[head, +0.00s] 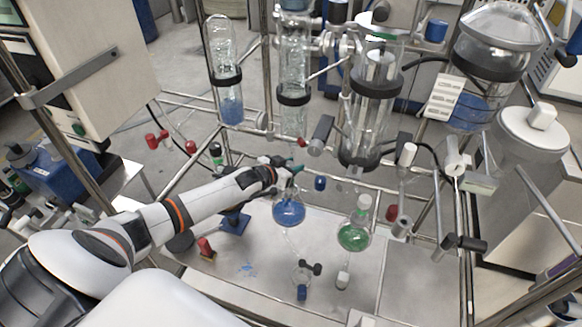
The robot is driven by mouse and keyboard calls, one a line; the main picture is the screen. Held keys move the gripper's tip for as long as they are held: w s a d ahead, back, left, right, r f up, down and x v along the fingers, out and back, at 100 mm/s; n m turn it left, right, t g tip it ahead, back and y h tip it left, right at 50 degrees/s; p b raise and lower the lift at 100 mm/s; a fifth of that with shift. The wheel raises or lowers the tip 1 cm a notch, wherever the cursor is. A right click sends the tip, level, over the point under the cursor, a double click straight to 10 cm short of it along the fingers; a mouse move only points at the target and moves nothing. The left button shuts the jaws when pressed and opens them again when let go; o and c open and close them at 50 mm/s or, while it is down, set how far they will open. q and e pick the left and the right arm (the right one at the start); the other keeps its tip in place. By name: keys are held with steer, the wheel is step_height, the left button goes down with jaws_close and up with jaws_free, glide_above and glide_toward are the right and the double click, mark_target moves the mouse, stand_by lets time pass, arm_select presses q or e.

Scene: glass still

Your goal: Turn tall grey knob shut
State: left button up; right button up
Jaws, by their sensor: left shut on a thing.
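My left arm reaches in from the lower left, and its gripper (293,170) is at the glass still's frame, above the blue flask. It is small and partly hidden here. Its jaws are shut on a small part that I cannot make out. A dark grey upright knob (322,130) stands just above and right of the gripper, and appears apart from it. A pale grey knob (408,153) is further right. I cannot tell for certain which knob is the tall grey one. My right gripper is not in view.
A blue knob (320,183) is close right of the gripper. Glass columns (294,60) and metal rods crowd the space behind.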

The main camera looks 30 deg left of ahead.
arm_select(q)
steer(key=shift+w+m+h+b, duration=0.1)
steer(key=shift+m+h+b, duration=1)
steer(key=shift+b, duration=0.45)
steer(key=shift+d+r+m+g+h+b, duration=0.15)
steer(key=shift+m+g+h+b, duration=0.2)
steer(key=shift+h+b, duration=0.35)
steer(key=o, duration=0.7)
steer(key=shift+o, duration=1.4)
steer(key=shift+d, duration=0.1)
